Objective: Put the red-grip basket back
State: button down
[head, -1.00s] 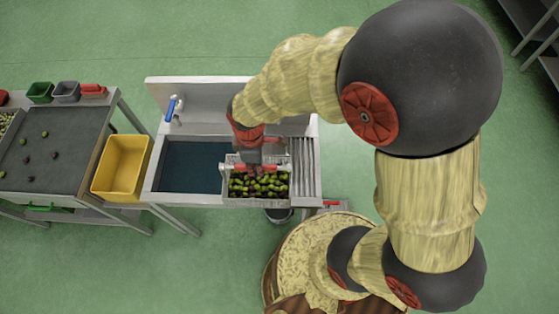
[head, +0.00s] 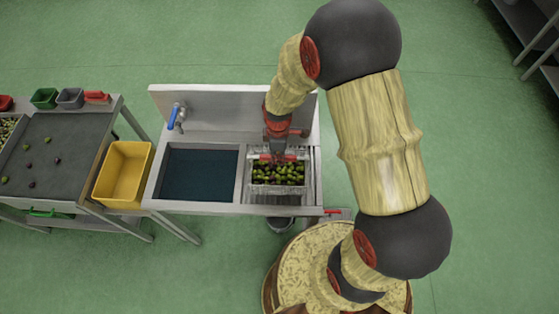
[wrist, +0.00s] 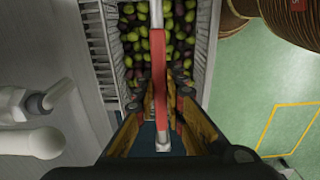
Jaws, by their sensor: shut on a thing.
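The wire basket (head: 279,188) is full of green and dark olives and has a red grip (head: 284,157) across its top. It is at the right side of the sink unit (head: 226,209), over the ribbed drainboard (head: 310,178). My gripper (head: 278,154) is above the basket and shut on the red grip. In the wrist view, the red grip (wrist: 160,75) runs between the fingers of my gripper (wrist: 158,108), with the olives below. I cannot tell whether the basket's bottom touches the drainboard.
The dark sink basin (head: 199,175) lies left of the basket, with a blue-handled tap (head: 176,116) behind it. A yellow crate (head: 123,173) and a sorting table (head: 62,150) stand further left.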

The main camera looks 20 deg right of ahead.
jog(key=shift+w+d+f, duration=0.15)
jog(key=shift+f, duration=0.05)
jog(key=shift+w+d+f, duration=0.1)
jog(key=shift+w+f, duration=0.05)
jog(key=shift+f, duration=1.55)
jog(key=shift+f, duration=0.15)
jog(key=c, duration=1.9)
grip_release()
